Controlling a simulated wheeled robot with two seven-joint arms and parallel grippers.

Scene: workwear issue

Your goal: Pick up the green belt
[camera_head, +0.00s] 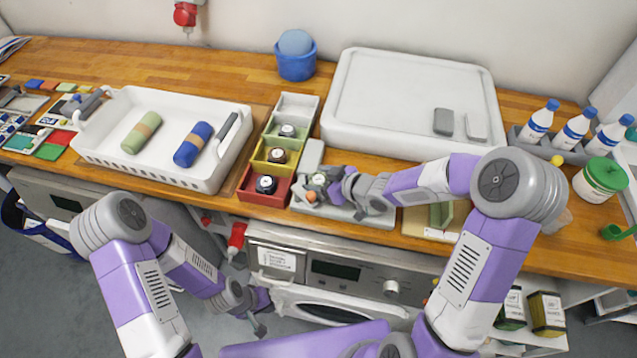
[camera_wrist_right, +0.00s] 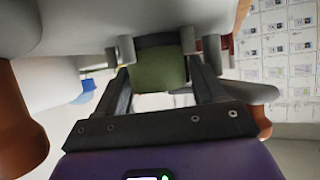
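The green belt (camera_wrist_right: 158,68) shows in the right wrist view as an olive-green piece between my right gripper's fingers (camera_wrist_right: 160,75). Both fingers lie against its sides, with no gap seen, and its upper end is partly hidden. In the head view my right gripper (camera_head: 318,188) is low over the grey tray (camera_head: 370,213), right of the small bins; the belt cannot be made out there. My left gripper (camera_head: 259,311) hangs below the counter's front edge, empty, its fingers apart.
A white basket (camera_head: 100,160) holds a green roll (camera_head: 141,132) and a blue roll (camera_head: 193,144). Coloured bins (camera_head: 262,190) stand just left of my right gripper. A large white tray (camera_head: 400,90) lies behind it. Bottles (camera_head: 541,120) and a green-lidded tub (camera_head: 600,180) are at the right.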

